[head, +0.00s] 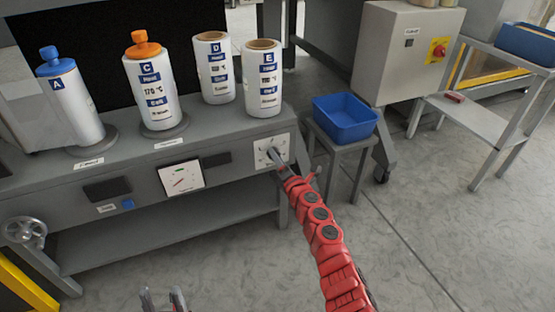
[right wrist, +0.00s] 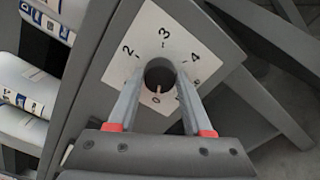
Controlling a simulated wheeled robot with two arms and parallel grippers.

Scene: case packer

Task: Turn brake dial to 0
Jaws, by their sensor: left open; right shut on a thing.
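The brake dial is a dark round knob (right wrist: 159,73) on a white number plate (right wrist: 150,35) in the right wrist view. The figures 2, 3 and 4 show around it, and a 0 below it. A pale mark on the knob's lower side points down toward the 0. My right gripper (right wrist: 160,80) is shut on the knob, one finger on each side, hiding part of the scale. In the head view the plate (head: 264,153) is at the bench's right end, with my right gripper (head: 276,158) at it. My left gripper (head: 163,299) is open and empty at the bottom edge.
Labelled rolls, among them roll C (head: 150,88) and roll E (head: 264,80), stand on the grey bench. A square gauge (head: 181,179) and a handwheel (head: 25,231) are on its front. A blue bin (head: 345,118) stands right of it. The floor in front is clear.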

